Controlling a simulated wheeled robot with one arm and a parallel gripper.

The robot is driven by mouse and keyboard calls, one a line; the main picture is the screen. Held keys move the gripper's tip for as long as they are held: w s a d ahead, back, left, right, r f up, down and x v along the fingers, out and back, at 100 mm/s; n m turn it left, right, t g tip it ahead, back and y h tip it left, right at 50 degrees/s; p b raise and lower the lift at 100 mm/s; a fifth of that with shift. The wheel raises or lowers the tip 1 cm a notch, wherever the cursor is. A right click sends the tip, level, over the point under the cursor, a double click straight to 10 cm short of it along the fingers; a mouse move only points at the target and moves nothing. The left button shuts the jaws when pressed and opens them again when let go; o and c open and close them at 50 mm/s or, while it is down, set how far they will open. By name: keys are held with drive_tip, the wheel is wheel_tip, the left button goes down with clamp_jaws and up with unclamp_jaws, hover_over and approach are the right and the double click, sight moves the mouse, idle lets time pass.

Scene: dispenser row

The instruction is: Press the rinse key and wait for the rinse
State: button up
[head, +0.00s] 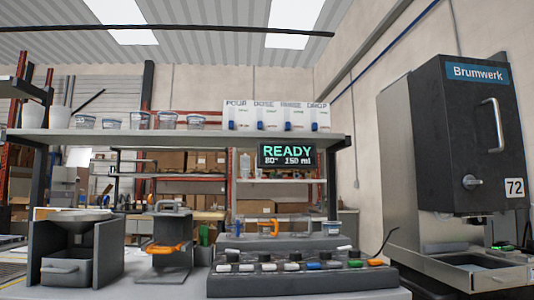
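A dark key console (300,284) lies on the worktop at lower centre. No key label can be read, so I cannot tell which is the rinse key. A display (287,155) above it reads READY, 80° and 150 ml. A white sign panel (245,116) on the shelf carries the words POUR, DOSE, RINSE and DROP. My gripper is not in view.
A large dark machine (430,160) marked Brumwerk and 72 stands at right. A grey hopper unit (75,255) and a smaller device with an orange handle (168,250) stand left of the console. A shelf (180,137) with several tubs spans above. Racks with boxes fill the background.

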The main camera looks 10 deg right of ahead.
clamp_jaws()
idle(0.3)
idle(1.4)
